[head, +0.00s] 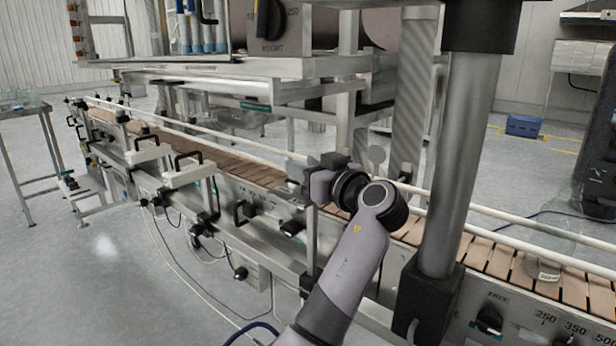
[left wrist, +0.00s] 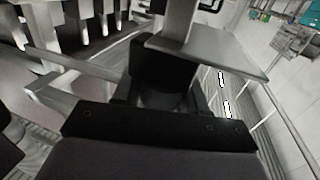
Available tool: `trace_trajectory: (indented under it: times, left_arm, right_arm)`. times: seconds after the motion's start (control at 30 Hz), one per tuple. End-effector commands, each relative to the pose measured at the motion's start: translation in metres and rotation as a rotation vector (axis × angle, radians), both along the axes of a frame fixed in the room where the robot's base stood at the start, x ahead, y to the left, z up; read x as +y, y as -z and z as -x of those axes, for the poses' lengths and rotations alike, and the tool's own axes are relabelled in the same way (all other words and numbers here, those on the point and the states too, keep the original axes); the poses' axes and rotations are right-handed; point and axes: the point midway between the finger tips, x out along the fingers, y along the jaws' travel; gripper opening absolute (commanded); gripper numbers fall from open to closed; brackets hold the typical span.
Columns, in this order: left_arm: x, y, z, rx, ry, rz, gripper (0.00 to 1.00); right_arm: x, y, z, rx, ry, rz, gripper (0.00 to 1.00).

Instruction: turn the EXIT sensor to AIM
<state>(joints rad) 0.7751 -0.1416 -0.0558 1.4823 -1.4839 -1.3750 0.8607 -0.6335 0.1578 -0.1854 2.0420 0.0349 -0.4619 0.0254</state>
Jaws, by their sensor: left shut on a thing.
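My left gripper (head: 312,180) is at the near rail of the conveyor, in the middle of the head view. Its jaws are shut on a small dark block by a metal bracket, which I take to be the EXIT sensor; no label on it is legible. In the left wrist view the dark block (left wrist: 165,62) sits at the jaws (left wrist: 160,95), beneath a grey metal plate (left wrist: 215,52). The wrist hides much of the sensor in the head view, and its AIM mark is not visible. My right gripper is not in view.
The conveyor (head: 155,228) with brown slats runs from back left to front right, with rails along it. A thick grey post (head: 460,150) stands close to the right of my arm. A selector knob (head: 489,320) is at bottom right.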

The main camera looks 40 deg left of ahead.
Motion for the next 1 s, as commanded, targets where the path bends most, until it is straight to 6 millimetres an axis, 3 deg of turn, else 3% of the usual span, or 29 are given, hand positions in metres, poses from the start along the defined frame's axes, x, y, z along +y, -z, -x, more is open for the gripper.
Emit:
trace_trajectory:
  times: [0.5,0.53,0.6,0.87,1.0]
  left_arm:
    - [0.001,-0.002,0.001,-0.002,-0.021,-0.003,0.11]
    - [0.001,-0.002,0.001,-0.002,-0.021,-0.003,0.45]
    - [0.001,-0.002,0.001,-0.003,-0.021,-0.003,0.63]
    - [0.0,-0.001,0.0,-0.002,-0.02,-0.002,0.63]
    - [-0.01,0.0,0.003,-0.001,-0.017,-0.001,0.63]
  right_arm:
    - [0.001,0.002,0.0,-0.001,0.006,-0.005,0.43]
    - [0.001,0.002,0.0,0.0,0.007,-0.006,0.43]
    - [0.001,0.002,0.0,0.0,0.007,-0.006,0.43]
    - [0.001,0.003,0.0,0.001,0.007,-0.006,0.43]
    - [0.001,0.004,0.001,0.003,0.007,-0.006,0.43]
